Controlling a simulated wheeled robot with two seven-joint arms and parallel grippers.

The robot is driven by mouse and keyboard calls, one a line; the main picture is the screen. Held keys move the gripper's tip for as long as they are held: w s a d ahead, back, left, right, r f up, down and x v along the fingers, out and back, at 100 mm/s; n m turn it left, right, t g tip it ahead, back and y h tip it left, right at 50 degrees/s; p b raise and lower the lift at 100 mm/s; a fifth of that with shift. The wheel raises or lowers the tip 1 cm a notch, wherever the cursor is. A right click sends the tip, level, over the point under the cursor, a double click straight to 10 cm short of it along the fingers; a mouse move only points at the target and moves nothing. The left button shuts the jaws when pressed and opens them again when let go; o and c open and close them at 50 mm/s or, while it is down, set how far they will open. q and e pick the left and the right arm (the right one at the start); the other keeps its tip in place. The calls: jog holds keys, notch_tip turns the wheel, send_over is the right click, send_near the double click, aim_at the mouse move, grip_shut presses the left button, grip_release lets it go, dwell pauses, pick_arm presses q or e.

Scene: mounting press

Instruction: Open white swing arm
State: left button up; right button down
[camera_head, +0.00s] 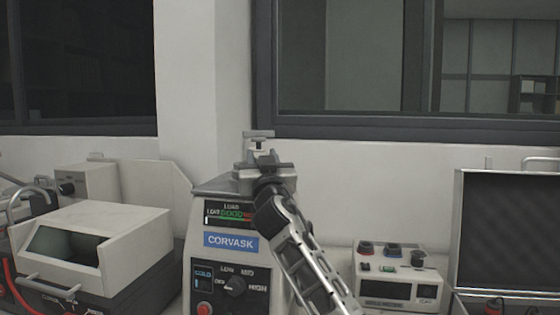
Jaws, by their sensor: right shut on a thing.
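The mounting press (222,270) with the blue CORVASK label stands in the middle of the bench. My right arm comes up from the lower right, and my right gripper (257,152) is at the top of the press, shut on a pale T-shaped part of the white swing arm (258,134). The gripper and wrist hide most of the swing arm and the top of the press, so I cannot tell how far the arm is turned. My left gripper is not in view.
A beige machine with a sloped window (95,250) stands close on the left. A small box with knobs (398,279) and a dark-panelled unit (510,230) stand on the right. The wall and window frame (400,128) are behind the press.

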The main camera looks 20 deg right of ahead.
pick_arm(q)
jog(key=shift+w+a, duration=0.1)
pick_arm(e)
jog(key=c, duration=0.9)
grip_release()
jog(key=shift+w, duration=0.1)
pick_arm(q)
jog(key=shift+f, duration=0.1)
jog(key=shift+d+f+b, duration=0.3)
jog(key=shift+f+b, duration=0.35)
jog(key=shift+b, duration=1.1)
pick_arm(e)
jog(key=shift+v, duration=8.05)
